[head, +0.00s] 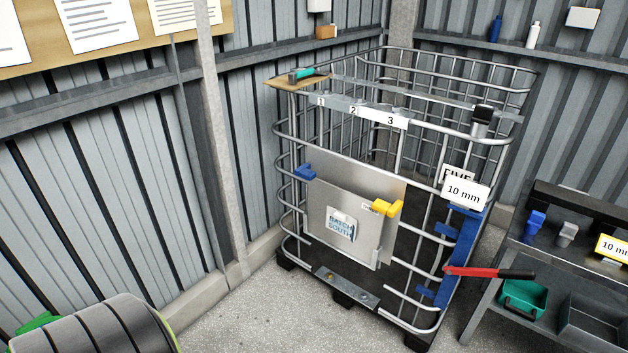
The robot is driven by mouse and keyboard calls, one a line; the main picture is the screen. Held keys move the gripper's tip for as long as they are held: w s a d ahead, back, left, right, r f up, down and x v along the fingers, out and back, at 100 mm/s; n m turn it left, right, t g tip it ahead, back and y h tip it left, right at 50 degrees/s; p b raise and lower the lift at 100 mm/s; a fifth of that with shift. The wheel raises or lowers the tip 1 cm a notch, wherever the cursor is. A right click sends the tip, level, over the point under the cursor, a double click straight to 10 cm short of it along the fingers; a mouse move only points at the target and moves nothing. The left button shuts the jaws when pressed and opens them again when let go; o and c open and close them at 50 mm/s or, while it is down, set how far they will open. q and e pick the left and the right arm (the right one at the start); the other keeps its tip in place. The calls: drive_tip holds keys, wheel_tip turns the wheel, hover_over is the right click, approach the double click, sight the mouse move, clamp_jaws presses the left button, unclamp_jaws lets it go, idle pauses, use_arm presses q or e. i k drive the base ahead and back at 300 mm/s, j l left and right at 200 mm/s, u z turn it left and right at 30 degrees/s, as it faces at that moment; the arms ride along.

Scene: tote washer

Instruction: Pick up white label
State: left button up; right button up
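Several white labels show, and I cannot tell which one is meant. A white label reading "10 mm" (464,195) is at the right front corner of the wire cage (452,133). A white label reading "FIVE" (457,173) is just behind it, partly covered. A white label reading "BATCH SOUTH" (341,225) is on the metal plate (330,180) at the cage front. White number labels 1, 2 and 3 (391,121) are on the top front bar. Neither gripper is in view.
Blue (304,172) and yellow (386,208) clips hold the plate. A red-handled tool (475,272) sticks out from the cage's right side. A grey bench (560,250) at right holds small parts and a yellow-edged "10 mm" label (613,249). Concrete floor before the cage is clear.

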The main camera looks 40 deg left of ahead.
sight(339, 225)
drive_tip(key=u, duration=1.15)
